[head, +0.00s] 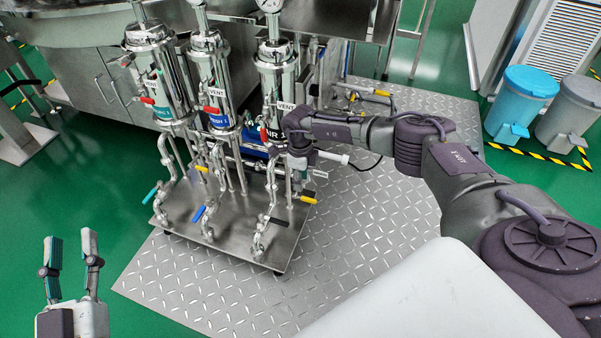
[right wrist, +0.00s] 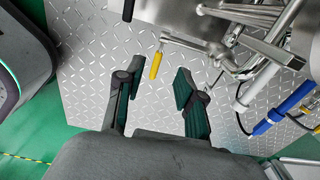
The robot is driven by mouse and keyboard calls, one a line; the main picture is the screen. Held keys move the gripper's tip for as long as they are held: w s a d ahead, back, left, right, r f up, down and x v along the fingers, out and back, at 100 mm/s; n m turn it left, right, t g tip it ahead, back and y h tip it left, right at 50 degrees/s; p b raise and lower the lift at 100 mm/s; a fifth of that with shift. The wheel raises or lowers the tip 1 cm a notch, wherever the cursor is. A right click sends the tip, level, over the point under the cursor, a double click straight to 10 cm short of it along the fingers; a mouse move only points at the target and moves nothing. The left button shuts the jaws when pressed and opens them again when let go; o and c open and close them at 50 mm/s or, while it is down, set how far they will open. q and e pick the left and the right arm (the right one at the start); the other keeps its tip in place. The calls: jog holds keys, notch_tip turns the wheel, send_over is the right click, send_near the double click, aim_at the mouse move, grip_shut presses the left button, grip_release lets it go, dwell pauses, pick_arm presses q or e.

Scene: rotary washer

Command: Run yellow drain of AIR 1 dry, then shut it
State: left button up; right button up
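In the right wrist view, a yellow handle (right wrist: 156,66) shows beyond and between the open fingers (right wrist: 154,86), touching neither. Water flow cannot be made out. My left gripper (head: 70,250) is open and empty at lower left.
Another yellow handle (head: 200,169), a blue handle (head: 199,213) and a teal handle (head: 150,195) sit on neighbouring pipes. Red vent handles are higher up. Blue (head: 530,85) and grey (head: 578,105) bins stand at right. The tread plate (head: 200,295) in front is clear.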

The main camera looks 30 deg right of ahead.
jog(key=shift+r, duration=1.3)
